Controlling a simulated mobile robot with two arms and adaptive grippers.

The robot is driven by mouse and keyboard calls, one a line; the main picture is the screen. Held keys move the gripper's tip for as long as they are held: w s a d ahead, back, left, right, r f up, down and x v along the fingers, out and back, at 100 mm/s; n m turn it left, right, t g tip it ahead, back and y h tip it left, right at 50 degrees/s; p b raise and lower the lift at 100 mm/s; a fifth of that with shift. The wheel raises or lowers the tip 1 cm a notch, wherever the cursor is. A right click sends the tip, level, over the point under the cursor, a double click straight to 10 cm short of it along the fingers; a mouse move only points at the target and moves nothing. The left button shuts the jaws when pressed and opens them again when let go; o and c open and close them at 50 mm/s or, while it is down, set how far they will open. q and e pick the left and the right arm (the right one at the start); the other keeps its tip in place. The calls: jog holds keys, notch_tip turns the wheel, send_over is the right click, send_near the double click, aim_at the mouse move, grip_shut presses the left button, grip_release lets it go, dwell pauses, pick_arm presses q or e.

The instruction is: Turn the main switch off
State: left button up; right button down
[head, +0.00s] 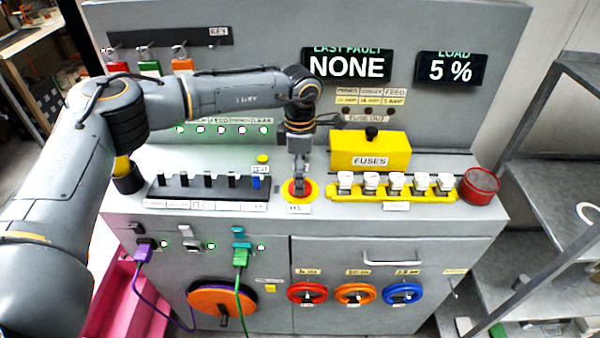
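My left arm reaches in from the left, and its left gripper (299,184) points down over a red button on a yellow ring (312,194). The fingers cover much of the button; I cannot tell whether they touch it or are parted. No readable label marks a main switch. A round orange disc with a black handle (222,302) is low on the cabinet front. My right gripper is not in view.
A yellow fuse box (368,150), a rack of white fuses (391,196) and a red round container (480,186) stand right of the gripper. Red, orange and blue wheels (402,293) are below. Purple and green cables (240,256) hang at the front. Metal shelves (550,180) are at right.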

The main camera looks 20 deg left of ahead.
pick_arm(q)
jog(key=shift+f, duration=0.7)
jog(key=shift+c, duration=1.2)
jog(key=c, duration=0.9)
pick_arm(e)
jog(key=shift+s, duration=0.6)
